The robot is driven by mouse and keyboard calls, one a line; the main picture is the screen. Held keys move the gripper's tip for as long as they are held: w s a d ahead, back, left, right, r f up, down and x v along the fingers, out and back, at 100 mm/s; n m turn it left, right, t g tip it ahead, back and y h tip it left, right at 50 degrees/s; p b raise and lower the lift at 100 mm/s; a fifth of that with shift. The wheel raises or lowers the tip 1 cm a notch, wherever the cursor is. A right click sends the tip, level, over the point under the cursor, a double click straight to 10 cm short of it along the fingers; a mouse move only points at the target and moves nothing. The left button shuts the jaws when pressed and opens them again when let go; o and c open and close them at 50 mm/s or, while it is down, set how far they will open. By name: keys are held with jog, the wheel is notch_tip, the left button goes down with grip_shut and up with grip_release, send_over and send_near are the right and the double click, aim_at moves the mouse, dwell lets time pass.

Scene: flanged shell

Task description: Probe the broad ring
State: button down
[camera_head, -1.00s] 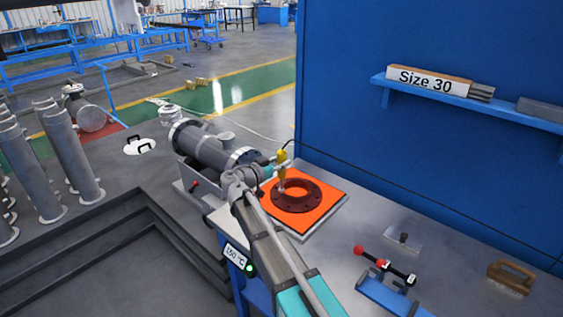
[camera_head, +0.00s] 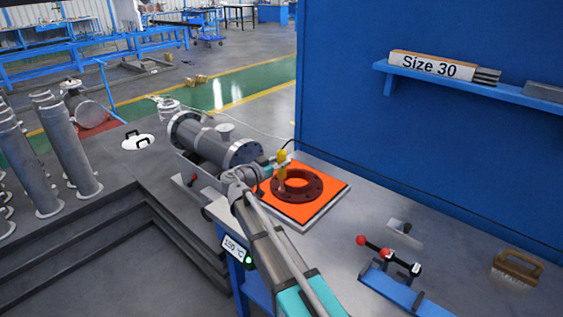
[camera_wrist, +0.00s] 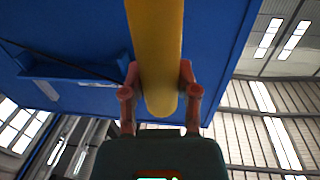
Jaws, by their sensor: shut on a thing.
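The broad ring (camera_head: 311,185) is a dark red-brown flange with bolt holes, lying flat on an orange hot plate (camera_head: 335,190). My gripper (camera_head: 279,172) is at the left side of the ring and shut on a yellow probe (camera_head: 282,156). The probe stands roughly upright, with its lower end at or just over the ring's left part; I cannot tell if it touches. In the wrist view the yellow probe (camera_wrist: 157,60) sits between the two reddish fingers of my gripper (camera_wrist: 160,85). A display (camera_head: 235,247) at the bench front seems to read 150 °C, with a green light.
A grey flanged shell (camera_head: 215,142) lies left of the plate. On the bench at right are a red-knobbed clamp (camera_head: 390,258), a small grey block (camera_head: 404,231) and a brush (camera_head: 518,266). A blue shelf (camera_head: 480,86) holds a "Size 30" box (camera_head: 432,65).

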jog(key=shift+f+b, duration=0.7)
jog(key=shift+b, duration=0.05)
dwell(1.0)
dwell(0.9)
